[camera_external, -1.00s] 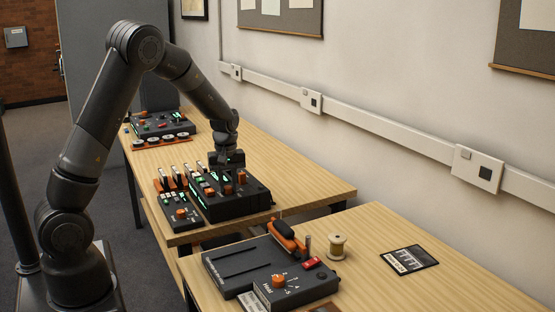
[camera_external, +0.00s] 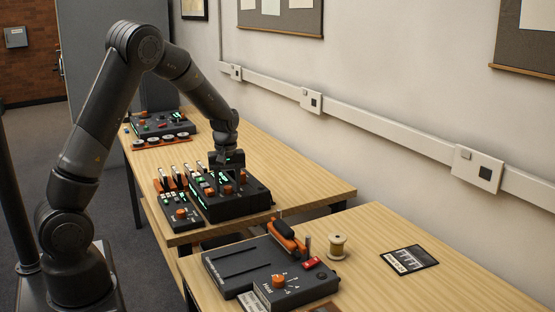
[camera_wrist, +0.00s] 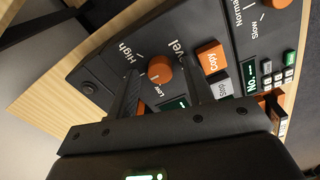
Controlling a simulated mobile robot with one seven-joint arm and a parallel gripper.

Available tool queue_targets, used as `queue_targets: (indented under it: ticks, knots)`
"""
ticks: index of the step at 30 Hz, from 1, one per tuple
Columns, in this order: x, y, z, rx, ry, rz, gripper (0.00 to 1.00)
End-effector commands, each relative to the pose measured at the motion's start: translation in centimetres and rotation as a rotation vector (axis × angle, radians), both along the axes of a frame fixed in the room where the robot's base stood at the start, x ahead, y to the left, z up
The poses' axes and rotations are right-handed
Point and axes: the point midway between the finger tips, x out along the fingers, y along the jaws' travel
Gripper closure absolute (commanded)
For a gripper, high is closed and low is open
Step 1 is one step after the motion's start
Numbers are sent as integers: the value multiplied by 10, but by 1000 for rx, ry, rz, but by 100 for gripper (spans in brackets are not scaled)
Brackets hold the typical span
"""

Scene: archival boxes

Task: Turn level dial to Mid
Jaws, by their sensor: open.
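The orange level dial (camera_wrist: 160,69) sits on the dark control box, beside a partly covered "Level" label, with "High" and "Low" marked around it. A pale mark on the dial appears to face the "Low" side. In the wrist view my gripper (camera_wrist: 161,72) is open, with one finger on each side of the dial; I cannot tell whether they touch it. The "Mid" label is not readable, perhaps hidden by the left finger. In the external view my gripper (camera_external: 227,166) is over the control box (camera_external: 232,202) and hides part of its top.
Close to the dial are an orange "Copy" button (camera_wrist: 210,56) and a grey "Stop" button (camera_wrist: 223,89). A smaller panel with an orange knob (camera_external: 181,213) stands left of the box. Another device (camera_external: 270,272) and a spool (camera_external: 336,246) are on the nearer table.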

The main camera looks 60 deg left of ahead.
Motion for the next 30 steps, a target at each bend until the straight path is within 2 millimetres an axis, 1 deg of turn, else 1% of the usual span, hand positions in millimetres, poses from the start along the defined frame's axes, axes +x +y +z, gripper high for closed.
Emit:
queue_targets:
  ticks: [5,8,15,18,21,25,30]
  knots:
    - [0,0,3,0,-1,0,53]
    - [0,0,14,1,-1,-1,53]
    - [1,0,62,1,-3,-1,53]
    - [1,0,81,1,-4,-1,53]
    - [1,0,95,1,-2,-1,53]
    - [0,0,105,1,-1,0,53]
    - [0,0,108,0,1,0,53]
